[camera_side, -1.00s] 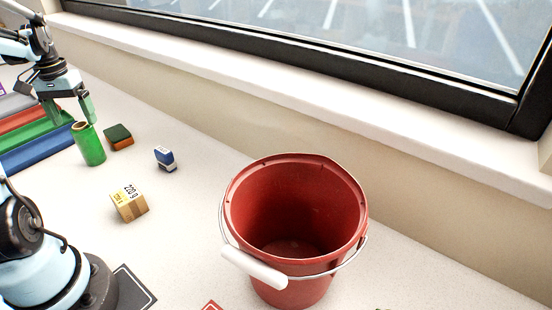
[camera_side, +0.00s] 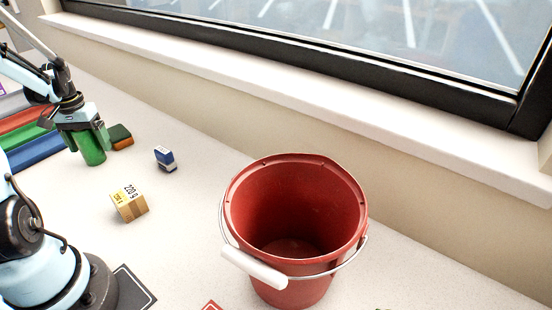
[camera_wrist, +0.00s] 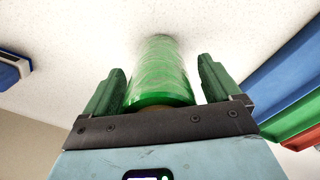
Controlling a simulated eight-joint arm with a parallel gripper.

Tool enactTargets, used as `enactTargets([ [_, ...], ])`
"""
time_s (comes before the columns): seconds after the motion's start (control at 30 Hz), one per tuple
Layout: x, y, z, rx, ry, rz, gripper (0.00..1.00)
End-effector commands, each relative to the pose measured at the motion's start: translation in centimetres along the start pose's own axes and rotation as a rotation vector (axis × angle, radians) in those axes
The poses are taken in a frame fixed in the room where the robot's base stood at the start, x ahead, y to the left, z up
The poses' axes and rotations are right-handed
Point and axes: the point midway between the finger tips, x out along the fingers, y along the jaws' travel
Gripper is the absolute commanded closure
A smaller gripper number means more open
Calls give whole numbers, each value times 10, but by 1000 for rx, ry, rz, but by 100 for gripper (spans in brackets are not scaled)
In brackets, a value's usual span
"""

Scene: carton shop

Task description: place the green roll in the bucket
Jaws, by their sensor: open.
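The green roll (camera_side: 92,154) stands upright on the table at the left in the side view. In the wrist view the roll (camera_wrist: 160,75) lies between the two green fingers, with a gap visible at its right side. My gripper (camera_side: 90,143) is open and lowered around the upper part of the roll; in the wrist view my gripper (camera_wrist: 158,84) has a finger on each side of it. The red bucket (camera_side: 297,275) stands upright at the front middle, its inside empty, with its white handle hanging at the front left.
A green and orange block (camera_side: 121,137) stands just right of the roll. Coloured bins (camera_side: 38,150) are at the left. The window ledge (camera_side: 250,110) runs behind.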

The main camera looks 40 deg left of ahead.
Motion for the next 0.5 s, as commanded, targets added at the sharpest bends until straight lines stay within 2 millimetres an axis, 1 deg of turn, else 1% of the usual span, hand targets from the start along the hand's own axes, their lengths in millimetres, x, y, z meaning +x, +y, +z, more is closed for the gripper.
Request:
enactTargets([
  [0.07,0,0,0,0,0,0,9],
  [0.1,0,0,0,0,0,0,11],
  [0.37,0,0,0,0,0,0,51],
  [0.5,-1,0,0,0,0,0,72],
])
